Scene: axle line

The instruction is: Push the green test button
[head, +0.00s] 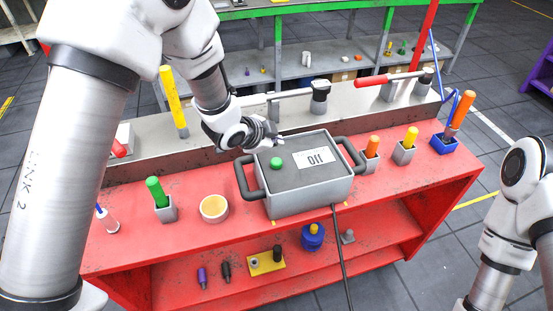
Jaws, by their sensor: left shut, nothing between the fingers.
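The green test button (276,163) is a round knob on the dark top of a grey box (300,199) with a handle on each side. A white label (315,158) with dark marks lies on the same top, right of the button. The box stands at the middle of the red bench. My left gripper (281,141) is shut and empty, above the far left edge of the box, a little behind the button and apart from it in the picture. My right arm shows at the right edge; its gripper is out of view.
On the red bench (115,256) stand a green-handled tool (155,192), a cream bowl (214,208), and orange (371,146) and yellow (411,138) handles in holders. A torque wrench (390,78) with a red grip lies behind. A black cable (341,250) hangs in front.

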